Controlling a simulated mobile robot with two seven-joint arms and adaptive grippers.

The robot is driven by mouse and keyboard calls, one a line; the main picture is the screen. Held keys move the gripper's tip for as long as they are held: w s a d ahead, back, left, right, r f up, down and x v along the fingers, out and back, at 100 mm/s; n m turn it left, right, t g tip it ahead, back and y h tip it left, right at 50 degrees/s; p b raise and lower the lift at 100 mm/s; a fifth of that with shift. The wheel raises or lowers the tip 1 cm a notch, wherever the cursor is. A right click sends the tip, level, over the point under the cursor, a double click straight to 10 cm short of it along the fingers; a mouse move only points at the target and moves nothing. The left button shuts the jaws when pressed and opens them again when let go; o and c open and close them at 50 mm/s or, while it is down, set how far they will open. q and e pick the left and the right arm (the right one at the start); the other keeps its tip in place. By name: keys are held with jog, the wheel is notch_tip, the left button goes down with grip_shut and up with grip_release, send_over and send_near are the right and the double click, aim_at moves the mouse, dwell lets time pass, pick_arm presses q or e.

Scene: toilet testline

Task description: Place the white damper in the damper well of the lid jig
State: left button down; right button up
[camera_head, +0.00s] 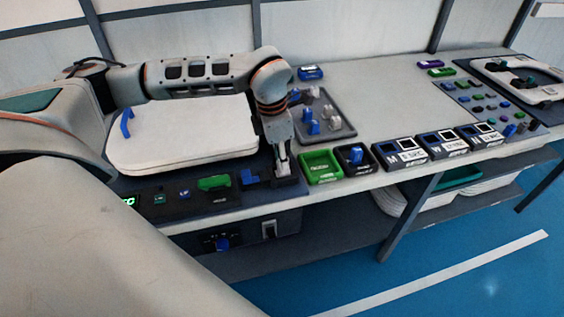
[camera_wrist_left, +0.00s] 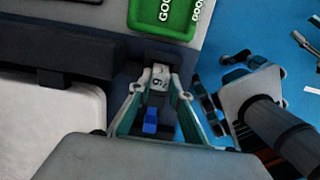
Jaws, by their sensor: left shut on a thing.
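My left gripper (camera_head: 283,167) reaches down at the right front end of the dark lid jig (camera_head: 262,200). In the left wrist view the same gripper (camera_wrist_left: 160,80) is shut on a small pale piece with a dark mark, the white damper (camera_wrist_left: 158,82). The fingertips hide much of it. The tips are over or in a dark block at the jig's end; I cannot tell whether the damper touches the well. A white lid (camera_head: 185,135) lies on the jig behind. My right gripper (camera_wrist_left: 222,92) seems to show in the left wrist view; its opening is unclear.
A green bin (camera_head: 321,167) and a dark bin (camera_head: 354,160) stand just right of my left gripper. A grey tray (camera_head: 340,128) with blue and grey parts lies behind. Several labelled boxes (camera_head: 400,153) line the front edge.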

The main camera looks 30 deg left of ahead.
aim_at(276, 174)
pick_arm(q)
jog(key=shift+f, duration=0.35)
jog(key=shift+f, duration=0.15)
jog(key=c, duration=1.8)
grip_release()
jog(key=shift+c, duration=0.2)
notch_tip(276, 174, up, 12)
jog(key=s, duration=0.1)
jog(key=shift+a+p, duration=0.45)
jog(key=shift+s, duration=0.15)
